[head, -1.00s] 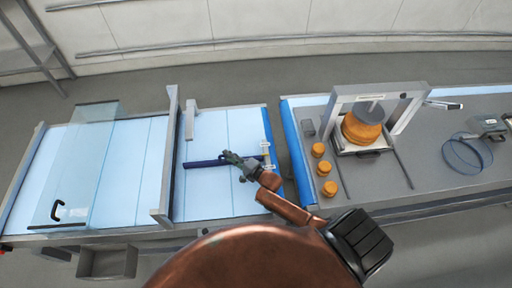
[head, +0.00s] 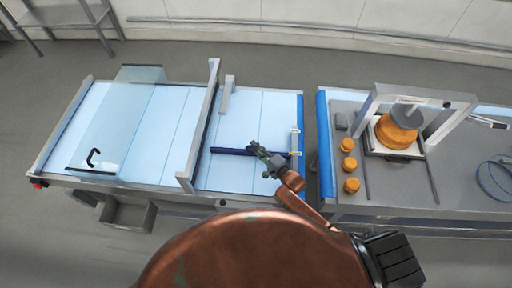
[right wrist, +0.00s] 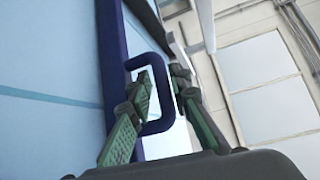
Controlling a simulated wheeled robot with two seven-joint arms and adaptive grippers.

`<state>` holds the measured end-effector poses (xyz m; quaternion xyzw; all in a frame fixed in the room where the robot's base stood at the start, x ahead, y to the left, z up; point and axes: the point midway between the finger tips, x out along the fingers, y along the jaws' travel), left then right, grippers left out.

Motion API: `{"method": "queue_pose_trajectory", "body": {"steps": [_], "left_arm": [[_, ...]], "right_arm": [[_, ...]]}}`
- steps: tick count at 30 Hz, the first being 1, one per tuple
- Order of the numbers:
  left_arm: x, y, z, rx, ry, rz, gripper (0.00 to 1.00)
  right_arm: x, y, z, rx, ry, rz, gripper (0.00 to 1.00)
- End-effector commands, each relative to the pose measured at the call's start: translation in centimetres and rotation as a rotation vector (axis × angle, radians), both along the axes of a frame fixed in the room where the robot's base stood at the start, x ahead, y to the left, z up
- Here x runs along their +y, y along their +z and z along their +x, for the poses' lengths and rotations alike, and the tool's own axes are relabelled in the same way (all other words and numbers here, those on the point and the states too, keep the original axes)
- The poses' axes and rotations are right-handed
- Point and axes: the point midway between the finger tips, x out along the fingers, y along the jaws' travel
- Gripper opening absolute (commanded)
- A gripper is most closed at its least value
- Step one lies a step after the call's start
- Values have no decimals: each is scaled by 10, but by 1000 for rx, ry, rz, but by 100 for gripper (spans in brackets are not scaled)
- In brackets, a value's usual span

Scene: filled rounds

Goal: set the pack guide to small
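The pack guide, a dark blue bar (head: 232,151), lies across the light blue bed of the left machine. My right gripper (head: 258,150) is at its handle. In the right wrist view, the guide's dark blue bar (right wrist: 113,60) carries a loop handle (right wrist: 155,126). Small pale tags (head: 295,131) stand along the right edge of the bed; the guide's right end is about level with the nearer one. Their writing is too small to read. My left gripper is not in view.
A clear hood (head: 130,115) and a grey frame post (head: 205,125) stand left of the guide. To the right, past a gap, is a bench with a framed press (head: 372,105), an orange stack (head: 396,132) and small orange rounds (head: 348,163). A grey bin (head: 128,215) hangs at the front.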

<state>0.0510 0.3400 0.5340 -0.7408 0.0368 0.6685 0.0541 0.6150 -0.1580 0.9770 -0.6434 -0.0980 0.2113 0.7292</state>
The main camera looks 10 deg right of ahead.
Motion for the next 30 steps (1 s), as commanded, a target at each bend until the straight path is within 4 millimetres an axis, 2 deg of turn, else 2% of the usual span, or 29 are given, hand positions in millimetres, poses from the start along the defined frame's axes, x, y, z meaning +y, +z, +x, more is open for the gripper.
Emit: {"method": "queue_pose_trajectory", "body": {"steps": [7, 11, 24, 30], "left_arm": [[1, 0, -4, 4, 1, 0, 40], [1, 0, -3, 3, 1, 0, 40], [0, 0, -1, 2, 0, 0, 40], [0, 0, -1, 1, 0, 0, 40]], "right_arm": [[-2, 1, 0, -3, -1, -1, 18], [-6, 2, -9, -2, 0, -2, 18], [-42, 12, -85, 0, 1, -2, 18], [-51, 15, -103, 0, 1, -2, 18]]}}
